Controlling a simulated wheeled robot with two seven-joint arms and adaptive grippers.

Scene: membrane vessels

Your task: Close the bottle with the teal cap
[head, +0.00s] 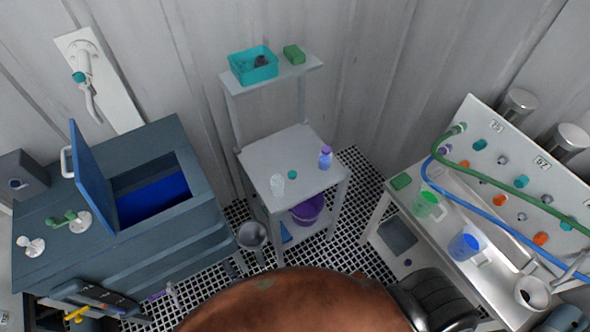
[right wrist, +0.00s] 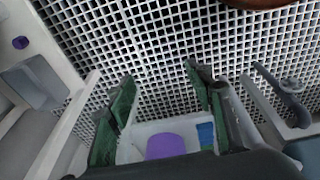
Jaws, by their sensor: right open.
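A small clear bottle (head: 277,185) stands on the upper top of a grey stand (head: 262,150), with no cap visible on it. A small teal cap (head: 292,174) lies just to its right, apart from it. A second bottle, blue-purple (head: 326,157) with a purple top, stands near the right corner. My right gripper (right wrist: 162,78) shows in the right wrist view with its dark green fingers wide apart. Nothing is between them but the floor grating behind. My left gripper is not seen.
A teal bin (head: 253,66) and a green block (head: 294,54) sit on the high shelf. A purple bucket (head: 308,210) stands on the lower shelf. The right bench (head: 455,270) holds a green cup (head: 426,205) and a blue cup (head: 463,247). A blue-grey cabinet (head: 180,235) stands left, lid raised.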

